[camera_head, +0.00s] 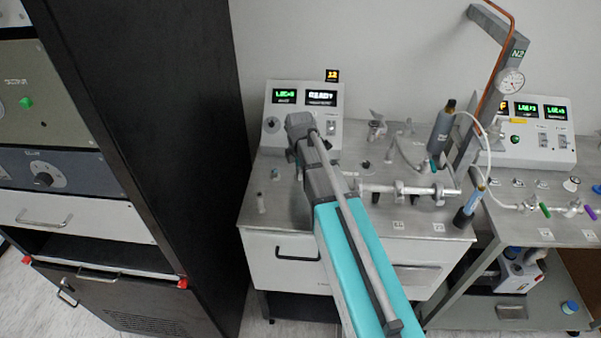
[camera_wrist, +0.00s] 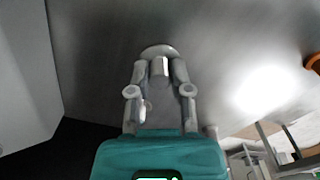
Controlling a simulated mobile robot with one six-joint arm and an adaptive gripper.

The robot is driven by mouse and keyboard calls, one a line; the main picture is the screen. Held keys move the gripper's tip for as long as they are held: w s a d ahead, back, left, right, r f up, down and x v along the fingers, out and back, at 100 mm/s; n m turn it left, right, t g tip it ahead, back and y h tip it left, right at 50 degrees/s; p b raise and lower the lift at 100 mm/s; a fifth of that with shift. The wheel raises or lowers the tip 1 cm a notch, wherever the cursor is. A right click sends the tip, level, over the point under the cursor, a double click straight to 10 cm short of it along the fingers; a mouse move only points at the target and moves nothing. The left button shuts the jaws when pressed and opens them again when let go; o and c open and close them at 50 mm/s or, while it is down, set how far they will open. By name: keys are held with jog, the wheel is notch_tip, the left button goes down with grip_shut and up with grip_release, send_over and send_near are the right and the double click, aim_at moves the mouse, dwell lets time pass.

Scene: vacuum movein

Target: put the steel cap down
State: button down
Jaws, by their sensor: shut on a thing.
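In the wrist view my gripper (camera_wrist: 160,76) has its two grey fingers closed around the steel cap (camera_wrist: 159,69). The cap shows as a short grey cylinder with a wider pale round part beyond the fingertips. A grey metal surface (camera_wrist: 220,45) lies behind it. I cannot tell whether the cap touches that surface. In the head view my arm reaches over the middle bench, and my gripper and the cap are hidden or too small to make out.
The middle bench top (camera_head: 285,205) carries a display box (camera_head: 285,118) at the back and metal pipework (camera_head: 405,188) on the right. A dark cabinet (camera_head: 150,100) stands left of the bench. The bench's front left is mostly clear.

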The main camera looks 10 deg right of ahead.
jog(key=shift+f, duration=0.15)
jog(key=c, duration=0.5)
grip_release()
jog(key=shift+c, duration=0.2)
notch_tip(320, 180, up, 12)
jog(key=p, duration=1.2)
dwell(0.4)
jog(key=s+m, duration=1.6)
jog(key=m, duration=0.3)
jog(key=shift+m, duration=0.3)
